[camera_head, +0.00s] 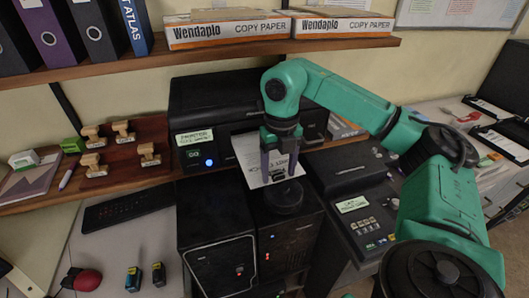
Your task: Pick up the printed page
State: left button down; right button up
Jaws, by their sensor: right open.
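The printed page (247,157) is a white sheet with dark print. It sticks out of the front of the black printer (213,105), over the dark units below. My right gripper (279,178) points down at the page's right part, with its fingers apart. The fingers hide part of the sheet, and I cannot tell whether they touch it. My left gripper is not in view.
A dark console with keys (367,230) stands right of the page. Black towers (222,265) stand below it. Wooden stamps (95,163) sit on a brown board at left. A shelf with copy paper boxes (228,30) runs above the printer.

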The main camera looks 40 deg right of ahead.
grip_shut()
jog(key=s+a+b, duration=0.2)
jog(key=s+b, duration=0.1)
jog(key=s, duration=0.4)
jog(key=shift+s+a, duration=0.3)
dwell(0.8)
